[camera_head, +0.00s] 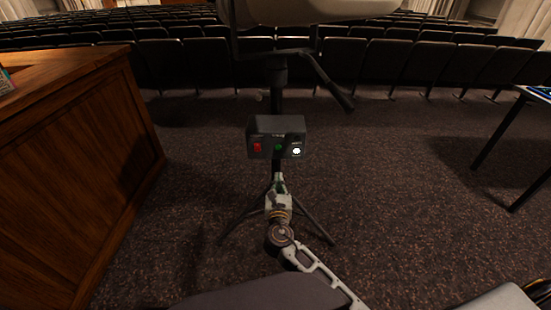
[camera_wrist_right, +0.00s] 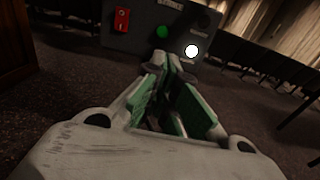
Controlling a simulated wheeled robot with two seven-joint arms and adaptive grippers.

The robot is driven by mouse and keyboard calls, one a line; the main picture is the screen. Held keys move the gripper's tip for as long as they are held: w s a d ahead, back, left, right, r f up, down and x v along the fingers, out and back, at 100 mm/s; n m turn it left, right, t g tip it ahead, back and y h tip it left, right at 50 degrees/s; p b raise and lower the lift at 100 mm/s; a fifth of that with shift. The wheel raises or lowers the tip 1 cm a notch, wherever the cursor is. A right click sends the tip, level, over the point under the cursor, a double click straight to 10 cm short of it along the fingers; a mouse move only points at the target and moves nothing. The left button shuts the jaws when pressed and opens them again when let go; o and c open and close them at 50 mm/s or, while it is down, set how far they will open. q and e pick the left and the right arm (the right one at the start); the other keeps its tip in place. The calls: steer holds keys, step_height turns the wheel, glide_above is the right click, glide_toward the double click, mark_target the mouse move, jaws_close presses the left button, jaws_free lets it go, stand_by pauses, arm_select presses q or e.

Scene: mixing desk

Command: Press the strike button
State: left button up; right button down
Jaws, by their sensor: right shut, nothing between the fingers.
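A dark control box (camera_head: 265,127) sits on a stand in the middle of the head view. Its front has a red switch (camera_head: 257,147), a green button (camera_head: 279,148) and a bright white round button (camera_head: 297,151). The right wrist view shows the red switch (camera_wrist_right: 122,20), the green button (camera_wrist_right: 162,32) and the white button (camera_wrist_right: 191,51). The labels are too blurred to read, so I cannot tell which is the strike button. My right gripper (camera_head: 279,179) is shut and empty, just below the box in the head view. Its fingertips (camera_wrist_right: 174,62) point towards the panel, between the green and white buttons. My left gripper is out of view.
A tripod (camera_head: 316,227) stands under the box, with a handle (camera_head: 336,88) above to the right. A wooden desk (camera_head: 80,150) is at the left and a dark table (camera_head: 512,140) at the right. Rows of seats (camera_head: 205,62) fill the back. Carpet between is clear.

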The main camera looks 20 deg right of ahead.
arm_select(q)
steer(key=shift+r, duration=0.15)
arm_select(e)
steer(key=shift+r, duration=0.3)
steer(key=shift+w, duration=0.15)
steer(key=b, duration=0.3)
glide_toward(278, 150)
steer(key=w, duration=0.3)
steer(key=shift+w+d+f, duration=0.15)
steer(key=shift+w+d, duration=0.25)
steer(key=shift+w, duration=0.2)
steer(key=shift+w+d+f, duration=0.2)
steer(key=shift+w+d, duration=0.25)
steer(key=shift+w, duration=0.45)
steer(key=shift+w+d+b, duration=0.2)
steer(key=shift+w+b, duration=0.2)
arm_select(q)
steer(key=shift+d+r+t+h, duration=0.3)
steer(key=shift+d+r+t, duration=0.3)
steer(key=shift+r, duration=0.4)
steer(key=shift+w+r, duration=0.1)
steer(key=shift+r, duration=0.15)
arm_select(e)
steer(key=shift+r, duration=0.1)
